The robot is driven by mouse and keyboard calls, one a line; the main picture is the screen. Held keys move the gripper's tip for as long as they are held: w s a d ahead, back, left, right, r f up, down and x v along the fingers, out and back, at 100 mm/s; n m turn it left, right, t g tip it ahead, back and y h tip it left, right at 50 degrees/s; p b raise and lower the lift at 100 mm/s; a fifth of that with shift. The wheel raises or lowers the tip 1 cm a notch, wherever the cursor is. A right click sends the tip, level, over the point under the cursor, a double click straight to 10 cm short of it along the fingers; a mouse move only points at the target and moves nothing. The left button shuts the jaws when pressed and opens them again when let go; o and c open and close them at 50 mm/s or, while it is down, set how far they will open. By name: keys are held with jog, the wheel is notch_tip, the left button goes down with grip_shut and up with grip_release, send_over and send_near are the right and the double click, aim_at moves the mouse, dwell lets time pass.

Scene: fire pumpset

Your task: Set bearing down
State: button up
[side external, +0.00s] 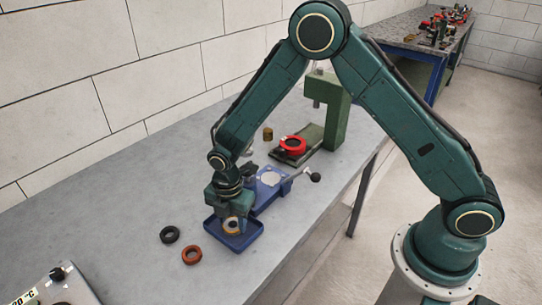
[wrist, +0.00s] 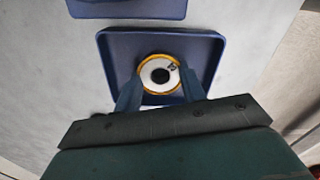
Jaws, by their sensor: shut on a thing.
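The bearing (wrist: 148,73), a pale ring with an orange-yellow rim and a dark centre hole, is between the two fingers of my gripper (wrist: 160,80). The fingers are shut on it from both sides. In the side view the bearing (side external: 232,226) shows just under my gripper (side external: 231,216), over the square blue tray (side external: 246,243). The tray (wrist: 214,46) surrounds the bearing in the wrist view. I cannot tell whether the bearing touches the tray floor.
A black ring (side external: 169,234) and a reddish-brown ring (side external: 192,255) lie left of the tray. Behind stand a blue fixture with a lever (side external: 270,179) and a green press (side external: 338,112) with a red ring (side external: 293,145). A box with a display (side external: 58,287) is front left.

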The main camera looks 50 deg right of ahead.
jog(key=o, duration=1.1)
jog(key=shift+f, duration=0.1)
notch_tip(320, 180, up, 12)
dwell(0.5)
